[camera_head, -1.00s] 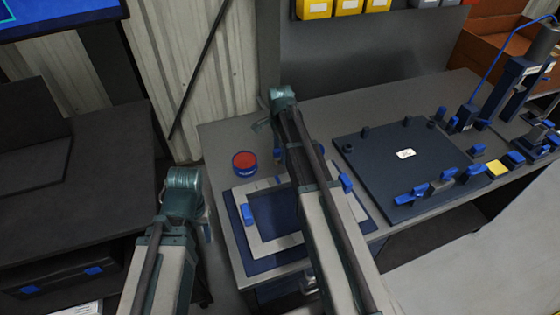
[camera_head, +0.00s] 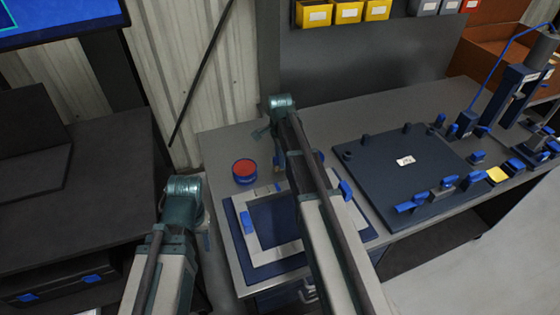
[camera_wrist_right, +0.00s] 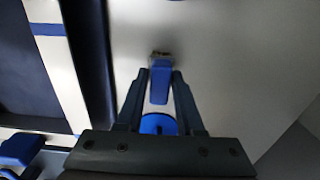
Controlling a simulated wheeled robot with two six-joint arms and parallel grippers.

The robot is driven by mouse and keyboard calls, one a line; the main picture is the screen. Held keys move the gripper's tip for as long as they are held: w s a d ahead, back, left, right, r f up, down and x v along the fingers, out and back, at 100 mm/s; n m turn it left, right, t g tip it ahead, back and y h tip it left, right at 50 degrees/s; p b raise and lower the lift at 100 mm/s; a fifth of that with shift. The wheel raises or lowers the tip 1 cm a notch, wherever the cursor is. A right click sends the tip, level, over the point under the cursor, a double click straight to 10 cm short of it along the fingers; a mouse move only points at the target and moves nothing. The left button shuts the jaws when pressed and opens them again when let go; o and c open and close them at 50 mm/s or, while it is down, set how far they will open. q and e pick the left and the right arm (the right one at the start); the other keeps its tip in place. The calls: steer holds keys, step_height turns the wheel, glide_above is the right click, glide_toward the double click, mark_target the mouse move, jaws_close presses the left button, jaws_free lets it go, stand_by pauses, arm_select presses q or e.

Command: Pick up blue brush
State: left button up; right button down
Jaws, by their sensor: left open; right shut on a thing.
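The blue brush (camera_wrist_right: 160,82) is between the two fingers of my right gripper (camera_wrist_right: 160,100) in the right wrist view. Its blue body lies along the fingers, with a small greyish end at the tip. The right gripper is shut on it. In the head view this gripper (camera_head: 277,150) hangs over the grey bench behind the framed screen, and a small blue and tan bit shows below it. Whether the brush touches the bench I cannot tell. My left gripper (camera_head: 206,238) is mostly hidden behind its own wrist, off the bench's left edge.
A red-topped blue tin (camera_head: 244,172) stands left of the right gripper. The framed screen (camera_head: 283,257) with blue clamps lies at the bench front. A dark plate (camera_head: 385,165) with blue clamps lies to the right. Yellow bins (camera_head: 348,13) hang above the back.

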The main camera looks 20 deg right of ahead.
steer(key=shift+r, duration=0.15)
step_height(320, 180, up, 10)
steer(key=p, duration=1)
steer(key=c, duration=1.2)
jaws_free()
steer(key=shift+c, duration=0.2)
jaws_close()
